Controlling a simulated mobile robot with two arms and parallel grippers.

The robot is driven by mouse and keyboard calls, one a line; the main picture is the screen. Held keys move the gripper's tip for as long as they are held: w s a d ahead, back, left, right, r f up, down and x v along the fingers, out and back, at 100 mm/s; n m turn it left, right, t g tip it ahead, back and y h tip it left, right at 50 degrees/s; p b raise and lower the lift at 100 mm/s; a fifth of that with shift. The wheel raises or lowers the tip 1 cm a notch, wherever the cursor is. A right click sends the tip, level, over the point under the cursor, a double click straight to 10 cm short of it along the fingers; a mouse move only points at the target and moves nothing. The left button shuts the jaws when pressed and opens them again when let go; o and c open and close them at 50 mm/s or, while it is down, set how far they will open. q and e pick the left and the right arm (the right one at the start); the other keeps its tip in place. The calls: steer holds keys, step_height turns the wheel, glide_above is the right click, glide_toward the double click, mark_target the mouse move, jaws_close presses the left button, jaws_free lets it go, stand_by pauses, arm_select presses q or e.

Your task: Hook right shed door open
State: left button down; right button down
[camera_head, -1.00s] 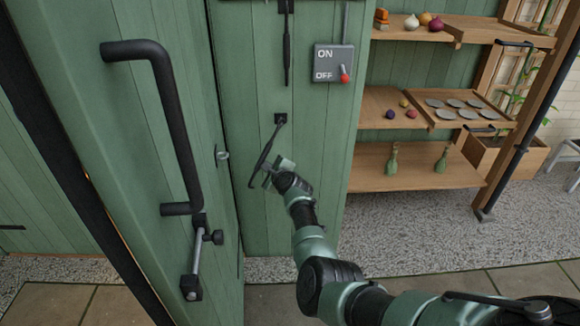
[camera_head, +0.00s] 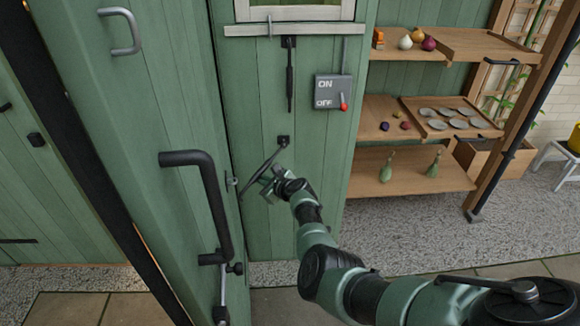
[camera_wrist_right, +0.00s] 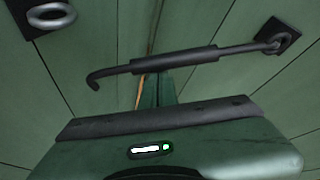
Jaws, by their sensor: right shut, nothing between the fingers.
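The right shed door (camera_head: 165,130) stands open as a green plank panel with a black handle (camera_head: 208,200). A small metal eye (camera_head: 231,182) is at its edge; a ring on a dark plate (camera_wrist_right: 52,16) shows upper left in the wrist view. A black hook rod (camera_head: 258,172) hangs slanted down-left from a wall plate (camera_head: 283,141). In the wrist view the rod (camera_wrist_right: 175,62) spans the picture, its bent tip at left, apart from the ring. My right gripper (camera_head: 268,186) is shut and empty, close against the rod's right side; contact is unclear. My left gripper is out of view.
Another black rod (camera_head: 289,75) hangs straight down above. An ON/OFF switch box (camera_head: 334,91) with a red-tipped lever is right of it. Wooden shelves (camera_head: 420,172) with bottles, plates and bulbs stand at right. Gravel (camera_head: 415,240) covers the ground.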

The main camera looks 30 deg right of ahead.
mark_target(259, 172)
steer(key=r+p, duration=0.1)
steer(key=p, duration=0.1)
steer(key=a+r+m+y+p, duration=0.1)
steer(key=r+p, duration=0.1)
steer(key=r+m+p, duration=0.1)
steer(key=r, duration=0.1)
steer(key=shift+s+a+g+y+p, duration=0.15)
steer(key=shift+s+g+y+p, duration=0.05)
steer(key=shift+g+y+p, duration=0.2)
steer(key=shift+a+r+p, duration=0.15)
steer(key=shift+r+p, duration=0.65)
steer(key=shift+p, duration=0.15)
steer(key=shift+w+r, duration=0.1)
